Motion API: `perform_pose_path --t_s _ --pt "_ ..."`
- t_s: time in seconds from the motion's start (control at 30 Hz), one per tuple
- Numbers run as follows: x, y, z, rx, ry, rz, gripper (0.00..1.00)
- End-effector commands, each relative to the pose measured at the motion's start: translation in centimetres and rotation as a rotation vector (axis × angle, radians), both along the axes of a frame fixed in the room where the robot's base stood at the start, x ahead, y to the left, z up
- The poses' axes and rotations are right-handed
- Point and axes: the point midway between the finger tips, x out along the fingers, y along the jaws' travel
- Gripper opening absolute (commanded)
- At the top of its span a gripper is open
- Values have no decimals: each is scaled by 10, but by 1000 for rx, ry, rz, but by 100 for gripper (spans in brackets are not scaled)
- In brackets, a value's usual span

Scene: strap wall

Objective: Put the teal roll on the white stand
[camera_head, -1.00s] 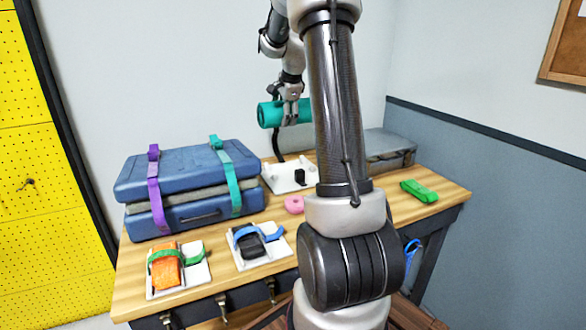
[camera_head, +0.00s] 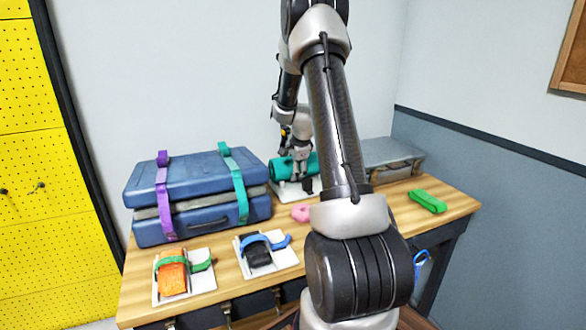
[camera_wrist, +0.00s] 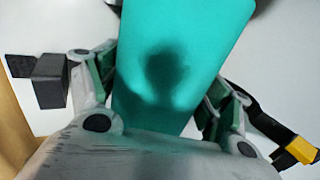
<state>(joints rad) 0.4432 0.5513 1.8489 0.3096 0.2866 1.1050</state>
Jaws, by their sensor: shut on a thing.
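The teal roll (camera_head: 281,168) lies sideways in my gripper (camera_head: 300,165), low over the white stand (camera_head: 287,192) at the back of the table. In the wrist view the teal roll (camera_wrist: 180,60) fills the middle, with my gripper's fingers (camera_wrist: 160,90) shut on its two sides. Whether the roll touches the stand cannot be told.
A blue case (camera_head: 190,190) with purple and teal straps stands at left. A grey case (camera_head: 392,155) is at back right. A green strap bundle (camera_head: 427,201) and a pink roll (camera_head: 301,213) lie on the table. Two white trays with an orange block (camera_head: 172,275) and a black block (camera_head: 258,250) are in front.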

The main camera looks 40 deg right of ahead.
Motion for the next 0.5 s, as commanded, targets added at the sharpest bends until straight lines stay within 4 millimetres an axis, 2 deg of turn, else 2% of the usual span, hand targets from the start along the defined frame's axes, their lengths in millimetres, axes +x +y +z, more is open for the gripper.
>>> perform_pose_path --t_s 0.33,0.37,0.4,0.5 --pt "0 0 -5 -2 -2 0 52" --pt "0 0 -6 -2 -1 0 80" --pt "0 0 -6 -2 -2 0 88" --pt "0 0 -6 -2 -2 0 88"
